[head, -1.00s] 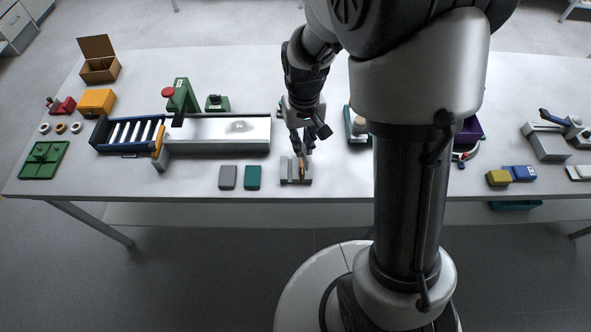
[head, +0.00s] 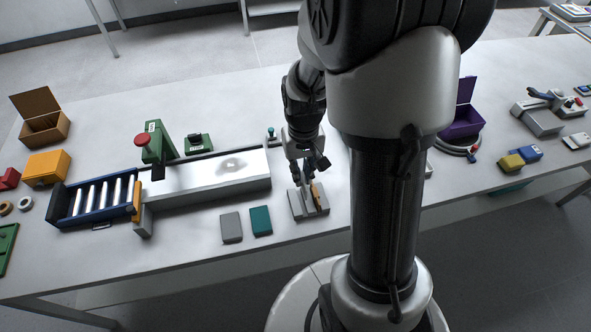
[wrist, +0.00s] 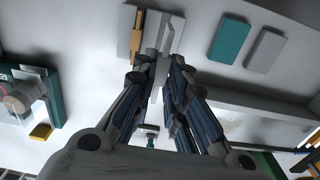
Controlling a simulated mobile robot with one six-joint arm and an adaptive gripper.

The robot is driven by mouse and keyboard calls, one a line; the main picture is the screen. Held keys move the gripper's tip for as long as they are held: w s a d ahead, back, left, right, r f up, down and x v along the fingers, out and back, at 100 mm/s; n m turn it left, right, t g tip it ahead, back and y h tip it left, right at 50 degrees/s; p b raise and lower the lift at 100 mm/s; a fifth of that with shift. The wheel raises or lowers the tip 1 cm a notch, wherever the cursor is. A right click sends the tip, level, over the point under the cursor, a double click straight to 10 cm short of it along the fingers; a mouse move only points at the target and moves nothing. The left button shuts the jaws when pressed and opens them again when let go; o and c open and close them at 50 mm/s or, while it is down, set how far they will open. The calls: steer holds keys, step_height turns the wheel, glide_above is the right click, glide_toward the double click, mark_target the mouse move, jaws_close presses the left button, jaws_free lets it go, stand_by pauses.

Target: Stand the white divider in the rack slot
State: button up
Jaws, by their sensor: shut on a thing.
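The grey rack (head: 309,204) stands near the table's front edge, with an orange-brown piece (head: 317,195) upright in it. In the wrist view the rack (wrist: 124,38) lies just beyond my fingertips, with the orange-brown piece (wrist: 137,40) left of them. My gripper (head: 302,182) is over the rack, pointing down. In the wrist view my gripper (wrist: 160,66) is shut on the thin white divider (wrist: 163,34), which lines up with the rack. The fingers hide part of the divider. I cannot tell how deep it sits in the slot.
A grey block (head: 231,227) and a teal block (head: 261,221) lie left of the rack. A long conveyor with a blue roller section (head: 98,203) stands further left. A purple box (head: 461,122) is to the right. Bare table lies around the rack.

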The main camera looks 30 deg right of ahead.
steer(key=shift+s+f, duration=0.1)
steer(key=shift+f, duration=0.25)
steer(key=shift+f+b, duration=2.8)
steer(key=shift+f, duration=0.6)
steer(key=shift+f+b, duration=0.35)
steer(key=shift+f, duration=0.2)
steer(key=o, duration=0.8)
steer(key=o, duration=0.3)
steer(key=shift+r, duration=0.15)
